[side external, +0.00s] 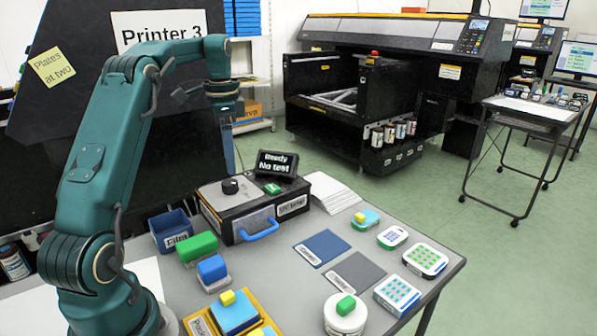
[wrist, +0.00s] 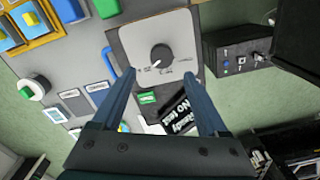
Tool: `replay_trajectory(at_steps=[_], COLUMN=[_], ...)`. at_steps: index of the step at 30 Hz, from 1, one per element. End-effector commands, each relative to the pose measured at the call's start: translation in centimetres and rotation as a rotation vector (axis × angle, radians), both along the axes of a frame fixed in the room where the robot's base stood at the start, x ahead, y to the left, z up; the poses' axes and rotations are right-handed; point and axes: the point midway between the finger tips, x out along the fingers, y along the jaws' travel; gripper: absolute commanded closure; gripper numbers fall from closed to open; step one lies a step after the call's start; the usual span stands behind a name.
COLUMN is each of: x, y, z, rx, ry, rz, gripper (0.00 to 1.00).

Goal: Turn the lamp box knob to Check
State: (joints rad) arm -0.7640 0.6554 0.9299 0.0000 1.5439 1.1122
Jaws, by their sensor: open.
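A small black display (side external: 277,163) on the box reads "Ready No test". A green button (side external: 272,188) is beside it. My gripper (wrist: 165,80) is open and empty, high above the box, its fingers apart and clear of the knob.
A blue bin (side external: 170,230) labelled Film stands left of the box. Green (side external: 199,247) and blue (side external: 212,269) blocks are in front of it. A stack of paper (side external: 331,192) lies right of the box. Blue (side external: 321,248) and grey (side external: 356,272) mats lie at the table's middle.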

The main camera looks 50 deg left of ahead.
Motion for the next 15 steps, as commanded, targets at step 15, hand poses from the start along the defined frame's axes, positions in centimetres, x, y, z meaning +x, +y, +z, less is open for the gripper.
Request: replay_trajectory(at_steps=[15], x=[-0.5], y=[0.5], z=[-4.7], rx=[-0.010], ry=[0.012], rz=[0.022], gripper=[0.23])
